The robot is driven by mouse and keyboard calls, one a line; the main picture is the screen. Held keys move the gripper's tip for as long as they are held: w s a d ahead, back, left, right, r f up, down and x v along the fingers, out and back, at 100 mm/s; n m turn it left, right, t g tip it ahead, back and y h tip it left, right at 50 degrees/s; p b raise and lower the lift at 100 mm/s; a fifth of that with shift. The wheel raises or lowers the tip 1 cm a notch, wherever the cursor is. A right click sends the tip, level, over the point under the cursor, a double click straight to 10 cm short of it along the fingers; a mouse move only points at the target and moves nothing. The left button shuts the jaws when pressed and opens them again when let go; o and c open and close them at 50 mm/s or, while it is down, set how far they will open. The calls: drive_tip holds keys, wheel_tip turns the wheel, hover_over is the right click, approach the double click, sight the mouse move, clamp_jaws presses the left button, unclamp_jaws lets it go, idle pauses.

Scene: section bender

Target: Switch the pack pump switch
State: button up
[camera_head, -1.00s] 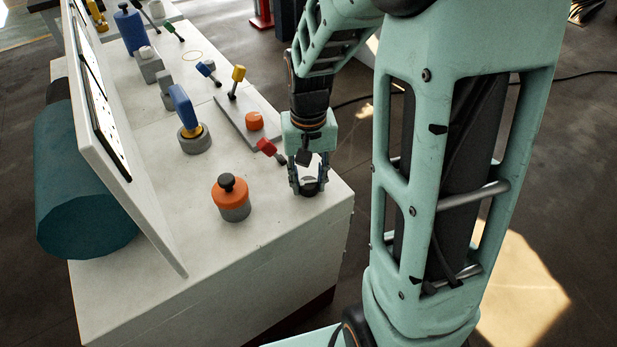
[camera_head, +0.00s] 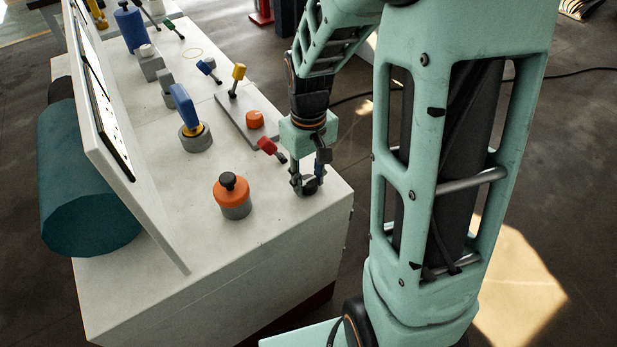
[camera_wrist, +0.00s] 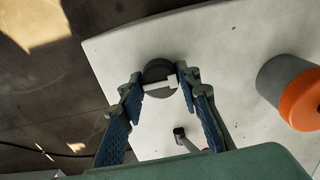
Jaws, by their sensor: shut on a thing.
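A small dark round rotary switch with a white bar across its top (camera_wrist: 157,72) sits near the front right corner of the white console (camera_head: 262,262). I see no label that names it as the pack pump switch. My gripper (camera_head: 308,186) points down over it. In the wrist view the fingertips of my gripper (camera_wrist: 161,82) are on either side of the white bar, shut on it. In the head view my fingers largely hide the switch.
An orange-topped knob (camera_head: 232,196) stands to the left of my gripper. A red-tipped lever (camera_head: 268,146) stands close behind it. An orange button (camera_head: 255,119), a yellow-tipped lever (camera_head: 238,74) and a blue handle (camera_head: 184,105) stand farther back. A tilted panel (camera_head: 130,150) borders the left.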

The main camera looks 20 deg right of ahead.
sight(309, 181)
drive_tip(key=o, duration=1.1)
wheel_tip(309, 181, up, 12)
drive_tip(key=shift+r, duration=0.1)
